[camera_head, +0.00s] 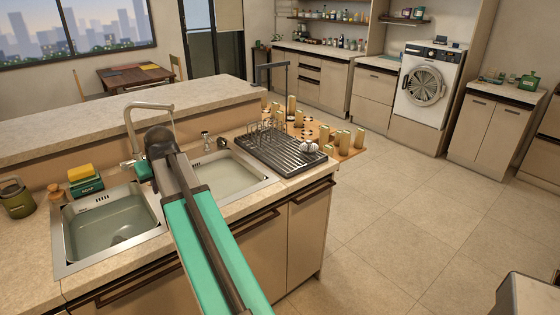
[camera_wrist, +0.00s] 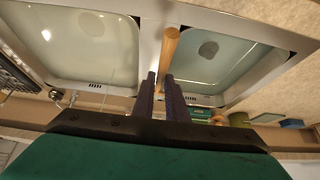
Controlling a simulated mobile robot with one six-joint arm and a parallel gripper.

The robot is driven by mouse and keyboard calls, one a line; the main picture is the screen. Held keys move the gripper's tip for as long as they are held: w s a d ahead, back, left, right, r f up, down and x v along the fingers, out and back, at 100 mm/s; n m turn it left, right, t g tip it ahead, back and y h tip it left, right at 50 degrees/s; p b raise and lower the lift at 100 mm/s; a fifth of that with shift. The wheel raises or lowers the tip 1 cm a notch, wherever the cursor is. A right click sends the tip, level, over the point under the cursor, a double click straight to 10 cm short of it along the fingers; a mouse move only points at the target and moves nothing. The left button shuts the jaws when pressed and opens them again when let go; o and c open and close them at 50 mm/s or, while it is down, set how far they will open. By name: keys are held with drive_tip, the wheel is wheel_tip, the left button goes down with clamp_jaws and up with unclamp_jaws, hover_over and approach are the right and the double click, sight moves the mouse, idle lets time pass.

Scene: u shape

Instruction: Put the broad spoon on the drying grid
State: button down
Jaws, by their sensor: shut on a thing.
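My gripper (camera_wrist: 160,78) is over the divider between the two sink basins. Its fingers are closed on a wooden, stick-like piece, taken as the handle of the broad spoon (camera_wrist: 170,45). The spoon's broad end cannot be made out. In the head view my arm hides most of the gripper, and the spoon cannot be told there. The drying grid (camera_head: 284,156) is a dark ridged rack on the counter, right of the right basin. Part of it also shows at the left edge of the wrist view (camera_wrist: 14,82).
Left basin (camera_head: 110,222) and right basin (camera_head: 228,175) hold water. A curved tap (camera_head: 134,122) rises behind them. Wire holders (camera_head: 266,135) and small white items (camera_head: 309,146) occupy parts of the grid; its front ridges look clear.

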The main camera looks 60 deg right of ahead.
drive_tip(key=s+d+m+h, duration=0.1)
drive_tip(key=s+d, duration=0.5)
drive_tip(key=d, duration=0.6)
drive_tip(key=s+d+f+m+h+b, duration=0.1)
drive_tip(key=s+d+m, duration=0.1)
drive_tip(key=s+d, duration=0.5)
drive_tip(key=s+d+f+m+h, duration=0.1)
drive_tip(key=s+d, duration=0.5)
drive_tip(key=d, duration=1.1)
drive_tip(key=shift+s+m+h+b, duration=0.15)
drive_tip(key=shift+m+h+b, duration=0.25)
drive_tip(key=shift+h, duration=0.1)
drive_tip(key=shift+d+f, duration=0.1)
drive_tip(key=shift+d, duration=0.05)
drive_tip(key=w+d+p, duration=0.1)
drive_tip(key=d, duration=0.4)
drive_tip(key=w+d+f+p, duration=0.1)
drive_tip(key=w+d, duration=0.1)
drive_tip(key=d, duration=0.3)
drive_tip(key=w+d+p, duration=0.2)
drive_tip(key=d, duration=0.3)
drive_tip(key=shift+f, duration=0.25)
drive_tip(key=shift+f+p, duration=0.95)
drive_tip(key=shift+f, duration=0.85)
